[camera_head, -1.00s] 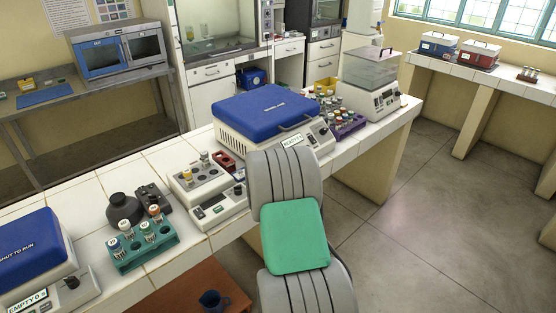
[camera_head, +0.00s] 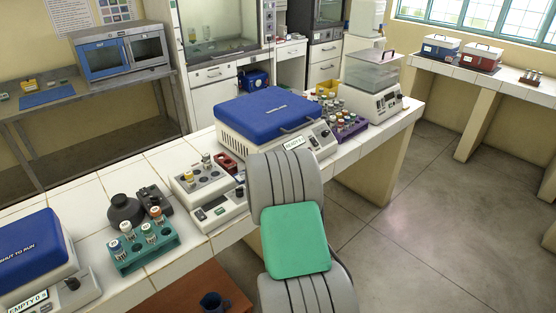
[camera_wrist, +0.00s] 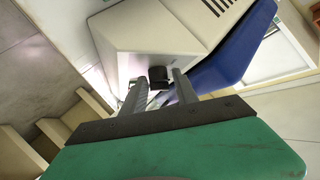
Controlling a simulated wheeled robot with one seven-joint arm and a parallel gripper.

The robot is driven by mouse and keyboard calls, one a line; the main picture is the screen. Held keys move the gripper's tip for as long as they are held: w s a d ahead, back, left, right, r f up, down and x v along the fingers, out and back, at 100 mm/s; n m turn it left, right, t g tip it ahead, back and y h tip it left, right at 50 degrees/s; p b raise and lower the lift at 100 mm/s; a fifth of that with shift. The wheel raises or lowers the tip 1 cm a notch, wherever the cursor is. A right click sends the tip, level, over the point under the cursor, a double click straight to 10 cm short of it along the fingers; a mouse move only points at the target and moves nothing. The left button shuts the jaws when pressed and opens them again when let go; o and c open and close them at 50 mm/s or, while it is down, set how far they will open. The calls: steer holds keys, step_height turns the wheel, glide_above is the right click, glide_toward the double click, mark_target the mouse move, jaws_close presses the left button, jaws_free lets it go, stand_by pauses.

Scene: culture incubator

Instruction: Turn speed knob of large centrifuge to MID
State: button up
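The large centrifuge (camera_head: 228,144) is a white box with a shut blue lid (camera_head: 268,108), on the tiled bench in the head view. A small display on its front seems to read READY. Its front panel has a dark knob (camera_head: 325,133) at the right; the setting is too small to read. In the wrist view, a black knob (camera_wrist: 158,76) stands out from the white housing (camera_wrist: 150,35). My gripper (camera_wrist: 162,77) has its two grey fingers apart, with the knob between or just beyond their tips; contact cannot be told. In the head view my arm hides the fingers.
A smaller blue-lidded device (camera_head: 32,246) stands at the left bench end, near a teal tube rack (camera_head: 143,251). A white instrument (camera_head: 218,211) lies left of my arm. A purple tube rack (camera_head: 350,131) and a clear-lidded device (camera_head: 375,103) stand to the right. The right floor is clear.

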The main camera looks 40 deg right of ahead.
steer(key=shift+s, duration=0.1)
steer(key=b+v, duration=0.1)
steer(key=v, duration=0.6)
steer(key=shift+s+a+r, duration=0.15)
steer(key=shift+a, duration=0.15)
